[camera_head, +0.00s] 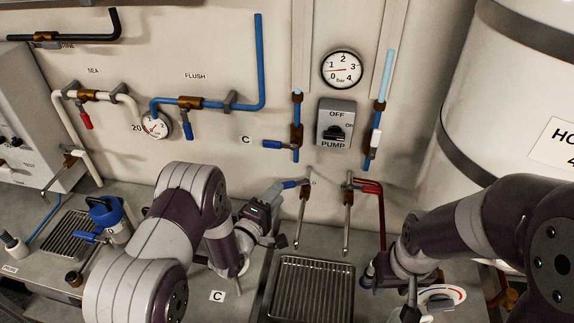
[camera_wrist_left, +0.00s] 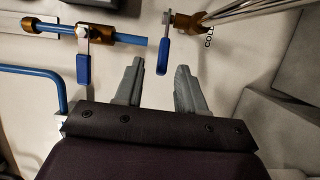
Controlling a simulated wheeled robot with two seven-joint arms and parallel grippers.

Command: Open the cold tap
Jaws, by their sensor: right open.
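The cold tap (camera_head: 305,184) is on the wall, with a spout hanging down over the sink and a blue lever (camera_head: 290,184). In the left wrist view, the brass tap body (camera_wrist_left: 184,22) beside a COLD label carries this blue lever (camera_wrist_left: 163,56). My left gripper (camera_wrist_left: 157,75) is open. The lever lies just ahead of and between its fingertips, with space on both sides; I cannot tell if it touches. In the head view my left gripper (camera_head: 277,197) is close to the lever from the left. My right gripper (camera_head: 387,294) is open near the counter at right.
A red-piped tap (camera_head: 366,188) stands right of the cold tap, above a ribbed drain (camera_head: 310,287). A valve with a blue handle, marked C (camera_head: 274,144), is on the wall above. A large white tank (camera_head: 500,105) fills the right.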

